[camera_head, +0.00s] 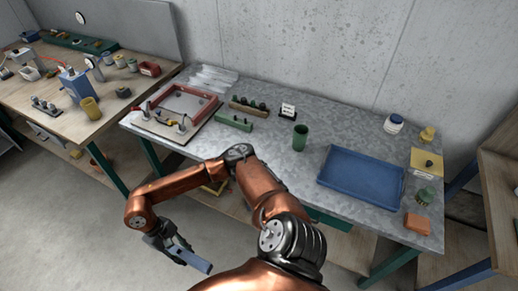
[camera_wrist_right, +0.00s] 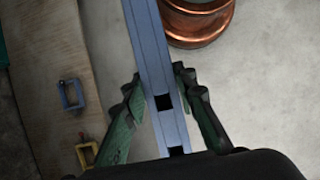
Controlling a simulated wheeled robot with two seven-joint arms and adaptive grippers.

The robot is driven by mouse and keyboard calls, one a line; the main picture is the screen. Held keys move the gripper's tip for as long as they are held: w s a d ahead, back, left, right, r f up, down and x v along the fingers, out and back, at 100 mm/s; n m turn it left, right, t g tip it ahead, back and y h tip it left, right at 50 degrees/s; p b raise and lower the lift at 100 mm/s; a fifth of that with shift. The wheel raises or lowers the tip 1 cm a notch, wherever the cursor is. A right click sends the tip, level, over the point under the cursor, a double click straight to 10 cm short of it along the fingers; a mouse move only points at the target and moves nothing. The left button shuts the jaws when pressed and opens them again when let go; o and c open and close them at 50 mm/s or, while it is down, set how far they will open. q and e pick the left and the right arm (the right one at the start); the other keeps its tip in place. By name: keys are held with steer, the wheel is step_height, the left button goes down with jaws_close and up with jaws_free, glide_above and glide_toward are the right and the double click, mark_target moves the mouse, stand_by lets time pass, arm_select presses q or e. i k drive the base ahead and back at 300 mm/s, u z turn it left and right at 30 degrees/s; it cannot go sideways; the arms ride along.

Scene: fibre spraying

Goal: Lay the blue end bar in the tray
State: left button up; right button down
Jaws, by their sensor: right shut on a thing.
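The blue end bar (camera_head: 190,258) is in my right gripper (camera_head: 168,243), off the front of the table and above the floor. In the right wrist view the bar (camera_wrist_right: 150,45) runs lengthwise between the two green ribbed fingers of the gripper (camera_wrist_right: 160,88), which close on its sides. The bar has dark square holes near its lower end there. The blue tray (camera_head: 325,175) lies flat and empty on the right half of the grey table, well right of the gripper. My left gripper is not in view.
On the metal table (camera_head: 270,172) stand a green cup (camera_head: 300,137), a red frame (camera_head: 190,93), a white jar (camera_head: 393,124) and an orange block (camera_head: 417,224). A wooden bench (camera_head: 130,80) stands left. A blue clamp (camera_wrist_right: 72,95) and a yellow one (camera_wrist_right: 87,152) lie below.

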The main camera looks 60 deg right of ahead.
mark_target(364, 169)
steer(key=k, duration=1)
steer(key=z, duration=1.65)
